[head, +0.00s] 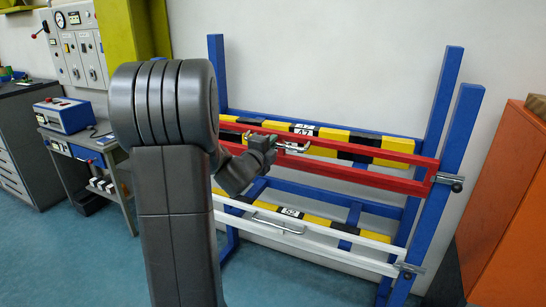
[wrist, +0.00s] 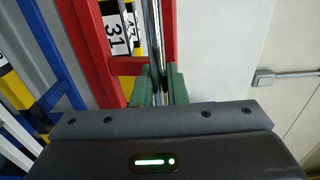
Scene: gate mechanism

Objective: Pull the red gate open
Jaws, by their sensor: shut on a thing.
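The red gate (head: 355,176) is a long frame of two red bars across the upper part of a blue rack. Its right end meets a metal fitting (head: 446,180) at the right post, and my arm hides its left end. A metal handle (head: 292,147) is on the gate. My gripper (head: 270,150) is at this handle, shut on it. In the wrist view, the green fingertips (wrist: 161,88) close around a shiny metal bar, with the red gate (wrist: 97,50) beside them on the left.
A white gate (head: 330,238) with its own handle (head: 278,224) is below the red one. Yellow-black beams (head: 335,140) are behind the gates. An orange cabinet (head: 505,205) stands at right, a workbench (head: 85,145) at left. Some blue floor in front is clear.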

